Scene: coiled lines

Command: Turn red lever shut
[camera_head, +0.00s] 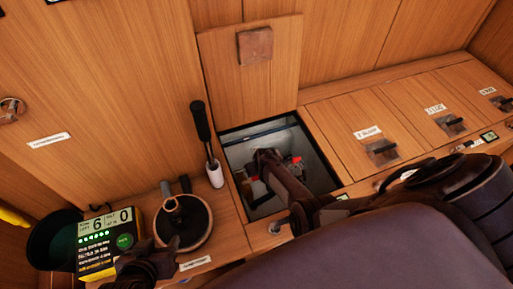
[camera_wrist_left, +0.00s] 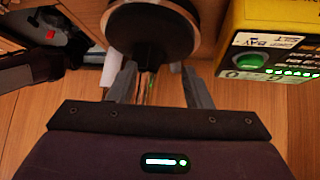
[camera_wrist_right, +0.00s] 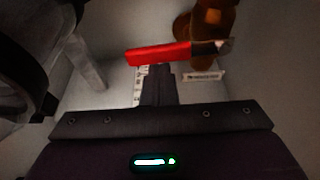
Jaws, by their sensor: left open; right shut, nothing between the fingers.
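The red lever (camera_wrist_right: 158,54) shows in the right wrist view, lying nearly level across the picture. Its dark right end meets an orange-brown valve body (camera_wrist_right: 208,25). My right gripper (camera_wrist_right: 158,70) is shut and empty, its tips just below the lever's middle in that view; I cannot tell whether they touch it. In the head view my right arm reaches into the open compartment and hides most of the lever. My left gripper (camera_wrist_left: 160,85) is open and empty, in front of a dark round drum (camera_wrist_left: 151,28). It also shows at the lower left in the head view (camera_head: 150,255).
The compartment's wooden lid (camera_head: 250,85) stands raised behind the opening. A yellow meter box (camera_head: 107,240) is beside my left gripper. Latched wooden panels (camera_head: 350,125) run to the right. A pale label (camera_wrist_right: 204,77) is below the valve.

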